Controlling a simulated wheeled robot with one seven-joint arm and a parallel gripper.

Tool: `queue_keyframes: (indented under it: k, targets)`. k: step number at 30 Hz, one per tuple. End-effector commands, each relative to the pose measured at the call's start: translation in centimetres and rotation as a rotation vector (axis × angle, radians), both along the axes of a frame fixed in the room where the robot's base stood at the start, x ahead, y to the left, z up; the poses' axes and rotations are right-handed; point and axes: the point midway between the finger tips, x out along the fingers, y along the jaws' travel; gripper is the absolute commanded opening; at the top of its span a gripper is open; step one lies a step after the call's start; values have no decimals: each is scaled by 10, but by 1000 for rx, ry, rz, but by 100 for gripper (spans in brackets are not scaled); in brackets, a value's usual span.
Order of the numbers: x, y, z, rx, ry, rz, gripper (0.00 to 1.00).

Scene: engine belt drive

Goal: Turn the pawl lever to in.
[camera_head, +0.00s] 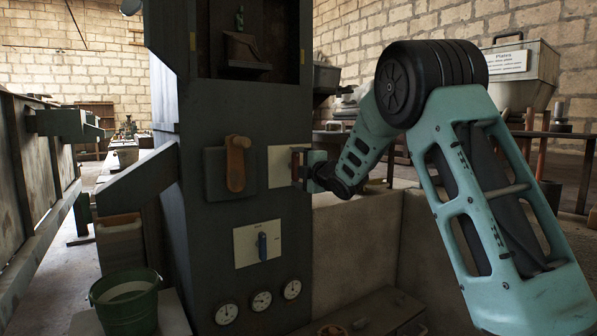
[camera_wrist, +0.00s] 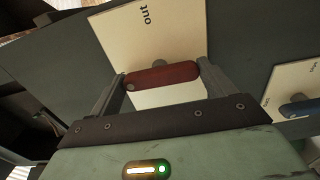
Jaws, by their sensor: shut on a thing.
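The pawl lever (camera_wrist: 163,76) is a dark red bar in front of a cream plate (camera_wrist: 150,32) in the wrist view. The word "out" is printed on the plate, at the top of that view; no "in" label is visible. My gripper (camera_wrist: 165,73) is shut on the lever, with one finger at each end of the red bar. In the head view, my gripper (camera_head: 301,167) is at the right part of the cream plate (camera_head: 280,166) on the dark column. There the lever is mostly hidden by my gripper.
A wooden-handled lever (camera_head: 236,165) stands left of the plate on the column (camera_head: 210,110). Below is a blue lever (camera_head: 262,246) on another cream plate (camera_head: 246,240), above several gauges (camera_head: 261,301). A green bucket (camera_head: 125,302) stands lower left. A low wall (camera_head: 350,245) is right of the column.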

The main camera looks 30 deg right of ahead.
Motion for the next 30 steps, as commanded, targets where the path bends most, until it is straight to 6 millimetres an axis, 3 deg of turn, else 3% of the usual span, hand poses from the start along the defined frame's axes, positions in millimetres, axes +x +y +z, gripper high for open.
queue_keyframes:
  k: [9, 10, 12, 23, 30]
  targets:
    - [0, 0, -1, -1, 3, 1, 59]
    - [0, 0, -1, -1, 3, 1, 84]
    - [0, 0, -1, -1, 3, 1, 100]
    - [-9, -1, 0, 0, 2, -1, 100]
    - [-55, -2, 2, 1, 3, -2, 100]
